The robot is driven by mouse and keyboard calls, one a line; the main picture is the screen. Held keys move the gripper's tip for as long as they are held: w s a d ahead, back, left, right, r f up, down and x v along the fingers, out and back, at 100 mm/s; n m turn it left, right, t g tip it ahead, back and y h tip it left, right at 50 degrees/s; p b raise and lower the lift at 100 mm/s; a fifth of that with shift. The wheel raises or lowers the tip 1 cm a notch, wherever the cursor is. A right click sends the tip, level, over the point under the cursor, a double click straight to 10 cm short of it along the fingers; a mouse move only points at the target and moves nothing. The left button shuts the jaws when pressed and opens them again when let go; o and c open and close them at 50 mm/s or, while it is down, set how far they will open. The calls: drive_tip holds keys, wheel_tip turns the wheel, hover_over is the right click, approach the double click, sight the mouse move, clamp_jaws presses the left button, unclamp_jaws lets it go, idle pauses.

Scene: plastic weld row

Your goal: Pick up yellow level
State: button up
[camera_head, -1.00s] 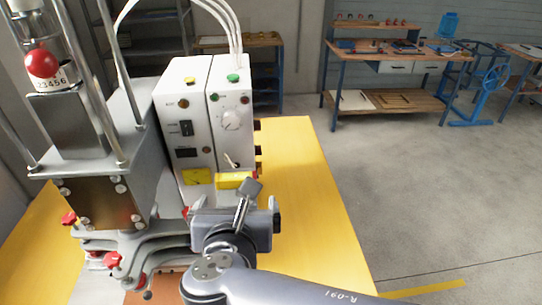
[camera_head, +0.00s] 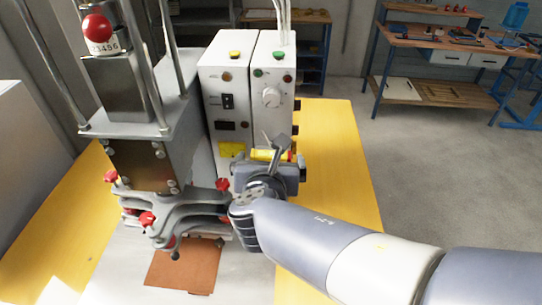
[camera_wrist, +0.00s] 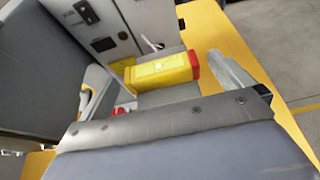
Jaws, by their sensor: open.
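The yellow level (camera_wrist: 162,71), a yellow bar with a red end cap on its right, lies in front of the white control box in the wrist view. In the head view the level (camera_head: 262,156) is mostly hidden behind my gripper (camera_head: 268,163). My gripper is open and empty. In the wrist view its fingers (camera_wrist: 163,82) stand to the left and right of the level, with the level showing between them, a little ahead. Whether a finger touches it, I cannot tell.
The white control box (camera_head: 225,110) stands right behind the level. A grey press (camera_head: 150,130) with red knobs stands to the left. A brown plate (camera_head: 186,266) lies in front. The yellow table (camera_head: 343,165) is clear on the right. Workbenches (camera_head: 440,50) stand far behind.

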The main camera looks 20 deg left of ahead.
drive_tip(key=shift+w+a+f, duration=0.15)
drive_tip(key=shift+w+f, duration=0.1)
drive_tip(key=shift+w, duration=0.3)
drive_tip(key=shift+c, duration=0.2)
drive_tip(key=c, duration=1)
